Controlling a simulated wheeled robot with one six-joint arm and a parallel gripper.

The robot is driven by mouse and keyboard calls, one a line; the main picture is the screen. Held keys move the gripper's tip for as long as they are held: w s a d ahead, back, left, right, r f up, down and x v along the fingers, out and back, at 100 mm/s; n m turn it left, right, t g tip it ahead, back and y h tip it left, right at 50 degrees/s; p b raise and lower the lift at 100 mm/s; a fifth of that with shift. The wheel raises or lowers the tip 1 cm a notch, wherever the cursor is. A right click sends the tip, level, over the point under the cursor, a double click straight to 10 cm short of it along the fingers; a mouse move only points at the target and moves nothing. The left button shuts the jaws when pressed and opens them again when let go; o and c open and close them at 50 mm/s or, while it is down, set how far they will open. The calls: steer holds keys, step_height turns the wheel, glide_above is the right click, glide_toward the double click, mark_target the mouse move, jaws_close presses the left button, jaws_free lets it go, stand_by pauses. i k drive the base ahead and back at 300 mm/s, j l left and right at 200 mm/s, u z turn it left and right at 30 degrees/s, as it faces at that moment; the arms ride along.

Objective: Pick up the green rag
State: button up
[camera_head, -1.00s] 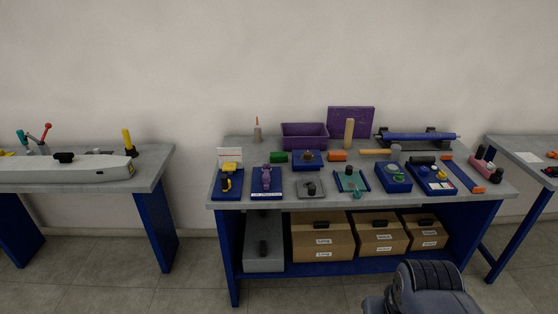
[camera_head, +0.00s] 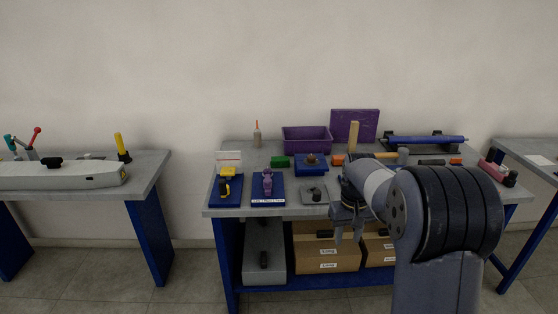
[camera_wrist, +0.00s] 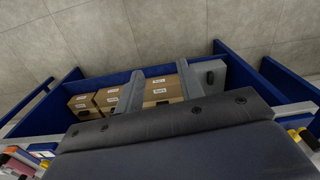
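A small dark-green folded item (camera_head: 280,161), which looks like the green rag, lies on the middle workbench (camera_head: 240,205) in front of the purple bin and left of a blue tray. My gripper (camera_head: 349,236) hangs at the front edge of this bench, to the right of and nearer than the green item. Its two fingers are apart with nothing between them. The wrist view also shows the gripper (camera_wrist: 160,85) with spread fingers before the boxes on the lower shelf; the green item is not visible there.
The purple bin (camera_head: 306,139) stands behind. A blue tray (camera_head: 311,168), an orange block (camera_head: 338,160) and a grey square holder (camera_head: 314,195) sit nearby. Blue boards (camera_head: 268,189) line the front left.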

mark_target(277, 162)
steer(key=i+j+z, duration=0.1)
steer(key=i+j, duration=0.65)
steer(key=i, duration=0.2)
steer(key=i+j+z, duration=0.1)
steer(key=i+j, duration=0.7)
steer(key=i, duration=0.1)
